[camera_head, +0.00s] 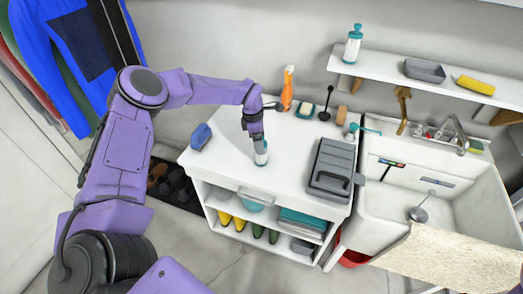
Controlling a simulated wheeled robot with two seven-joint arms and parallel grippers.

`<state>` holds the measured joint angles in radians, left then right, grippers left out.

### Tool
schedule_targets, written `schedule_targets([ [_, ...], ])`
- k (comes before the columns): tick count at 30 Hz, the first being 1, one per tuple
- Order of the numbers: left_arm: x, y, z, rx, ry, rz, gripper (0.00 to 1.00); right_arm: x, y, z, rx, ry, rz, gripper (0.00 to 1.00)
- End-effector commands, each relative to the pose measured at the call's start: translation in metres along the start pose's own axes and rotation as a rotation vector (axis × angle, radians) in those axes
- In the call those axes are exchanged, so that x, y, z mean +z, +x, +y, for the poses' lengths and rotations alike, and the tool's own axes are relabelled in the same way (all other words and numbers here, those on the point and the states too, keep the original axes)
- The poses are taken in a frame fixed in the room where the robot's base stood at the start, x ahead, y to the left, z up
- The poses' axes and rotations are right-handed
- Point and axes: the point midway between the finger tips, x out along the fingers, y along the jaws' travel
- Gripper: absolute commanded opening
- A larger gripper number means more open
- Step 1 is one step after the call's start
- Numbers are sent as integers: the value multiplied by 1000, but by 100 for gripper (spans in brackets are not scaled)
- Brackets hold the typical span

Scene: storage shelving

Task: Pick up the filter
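A small cylinder with a white body and teal band, which looks like the filter (261,156), stands upright on the white cabinet top (228,165), left of centre near the front edge. My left gripper (259,141) points down right at it, and its fingertips overlap the cylinder's upper part. Whether the fingers are closed on it or only around it is too small to tell. The gripper hides the cylinder's top. My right gripper is out of view.
A blue object (201,136) lies left of the gripper, and a grey case (330,168) lies to its right. An orange spray bottle (287,90) and brushes stand at the back. A white sink (383,205) adjoins on the right.

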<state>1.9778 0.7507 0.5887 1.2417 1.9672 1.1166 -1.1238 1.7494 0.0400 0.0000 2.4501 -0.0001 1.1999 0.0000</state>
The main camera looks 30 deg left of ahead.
Motion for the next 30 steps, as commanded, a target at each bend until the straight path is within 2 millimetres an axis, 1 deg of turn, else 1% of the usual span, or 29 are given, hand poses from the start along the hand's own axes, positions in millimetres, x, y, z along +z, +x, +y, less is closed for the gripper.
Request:
schedule_targets([
  [1,1,5,-2,-3,2,6,82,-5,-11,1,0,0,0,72],
  [3,2,18,-4,-4,2,8,82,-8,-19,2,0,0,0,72],
  [6,2,35,-3,-1,1,5,82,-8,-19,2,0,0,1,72],
  [9,2,41,-3,0,1,3,82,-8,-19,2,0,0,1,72],
  [14,2,42,-3,0,2,3,82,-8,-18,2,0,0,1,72],
  [17,2,42,-3,0,2,3,53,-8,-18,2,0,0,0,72],
  [18,2,42,-3,0,1,3,40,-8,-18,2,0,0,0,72],
  [20,2,42,-3,0,2,3,20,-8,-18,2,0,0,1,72],
  [21,2,42,-3,0,2,3,19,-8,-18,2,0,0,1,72],
  [30,3,39,-2,1,1,2,19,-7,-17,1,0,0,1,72],
])
